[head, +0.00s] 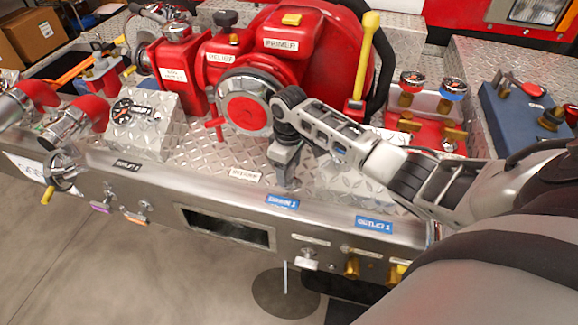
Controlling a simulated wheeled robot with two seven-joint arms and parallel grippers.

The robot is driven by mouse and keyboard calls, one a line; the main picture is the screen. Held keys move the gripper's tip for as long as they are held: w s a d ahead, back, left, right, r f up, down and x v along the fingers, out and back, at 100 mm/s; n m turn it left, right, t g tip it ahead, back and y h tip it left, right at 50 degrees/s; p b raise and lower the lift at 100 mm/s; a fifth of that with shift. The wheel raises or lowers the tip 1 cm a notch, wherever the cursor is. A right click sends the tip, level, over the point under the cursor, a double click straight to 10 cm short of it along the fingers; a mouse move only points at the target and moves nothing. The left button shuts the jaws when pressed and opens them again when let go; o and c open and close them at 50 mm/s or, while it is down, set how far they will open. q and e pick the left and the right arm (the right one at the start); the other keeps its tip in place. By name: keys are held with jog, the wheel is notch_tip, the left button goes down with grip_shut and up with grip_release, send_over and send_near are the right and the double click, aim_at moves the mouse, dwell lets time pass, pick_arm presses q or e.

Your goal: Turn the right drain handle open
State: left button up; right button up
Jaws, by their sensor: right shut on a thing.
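My right gripper (286,177) reaches in from the right and points down at the bumper deck (225,155), just behind a blue label (282,202) on the front edge whose text looks like a drain label. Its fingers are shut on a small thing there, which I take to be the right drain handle. The fingers and wrist hide almost all of it, so I cannot tell its angle. My left gripper is not in view.
A red pump (320,55) with a round front cap (247,105) stands close behind my gripper. A yellow-topped lever (367,50) rises to the right. Red fittings with gauges (425,110) stand beyond my forearm. Small knobs (307,258) hang from the front panel.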

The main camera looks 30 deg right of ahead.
aim_at(289, 171)
jog(key=shift+w+r+n, duration=0.1)
jog(key=shift+n, duration=1.1)
jog(key=o, duration=1)
jog(key=r, duration=0.4)
jog(key=shift+s+a, duration=0.15)
jog(key=shift+s, duration=0.15)
jog(key=s+a+r, duration=0.7)
jog(key=s+r, duration=0.2)
jog(key=s, duration=0.2)
jog(key=shift+s, duration=0.25)
